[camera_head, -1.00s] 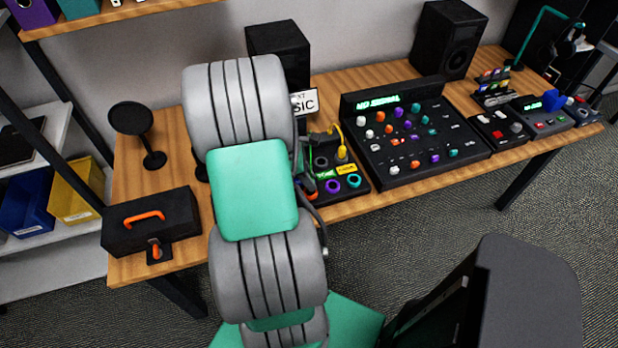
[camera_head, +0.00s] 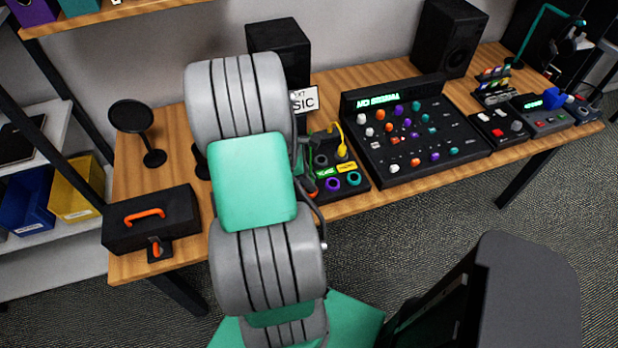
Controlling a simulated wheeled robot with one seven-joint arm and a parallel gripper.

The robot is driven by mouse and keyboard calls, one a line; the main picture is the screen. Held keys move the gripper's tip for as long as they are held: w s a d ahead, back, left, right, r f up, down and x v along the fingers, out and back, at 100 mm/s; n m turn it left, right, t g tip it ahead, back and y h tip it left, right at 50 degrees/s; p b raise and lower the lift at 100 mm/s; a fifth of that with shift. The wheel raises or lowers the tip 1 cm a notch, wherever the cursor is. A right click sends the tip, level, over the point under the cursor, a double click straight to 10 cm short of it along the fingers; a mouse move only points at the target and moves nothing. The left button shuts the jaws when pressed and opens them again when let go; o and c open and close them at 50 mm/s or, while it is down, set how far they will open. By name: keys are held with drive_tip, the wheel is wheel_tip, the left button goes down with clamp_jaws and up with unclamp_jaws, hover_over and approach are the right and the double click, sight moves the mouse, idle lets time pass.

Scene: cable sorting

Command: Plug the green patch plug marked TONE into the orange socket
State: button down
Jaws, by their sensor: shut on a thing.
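The black patch box (camera_head: 358,187) sits on the wooden bench just right of my arm, which covers its left side. The orange socket (camera_head: 309,189) shows only partly at the box's front left, beside my arm. A purple socket (camera_head: 333,185) and a teal socket (camera_head: 354,179) sit to its right. A green label (camera_head: 326,172) and a yellow label (camera_head: 346,167) lie above them; their lettering is too small to read. A yellow plug (camera_head: 341,151) with a yellow cable stands at the back of the box. My gripper and the green plug are hidden behind my arm.
A mixer (camera_head: 455,160) with coloured knobs stands close to the right of the box. A speaker (camera_head: 280,38) and a white sign (camera_head: 304,100) are behind. A black case (camera_head: 135,222) with an orange handle and a round black stand (camera_head: 131,116) are at left.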

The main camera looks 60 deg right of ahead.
drive_tip(key=shift+f, duration=0.1)
drive_tip(key=c, duration=1.2)
unclamp_jaws()
drive_tip(key=shift+o, duration=0.5)
drive_tip(key=o, duration=0.4)
wheel_tip(320, 180, up, 7)
drive_tip(key=p, duration=0.7)
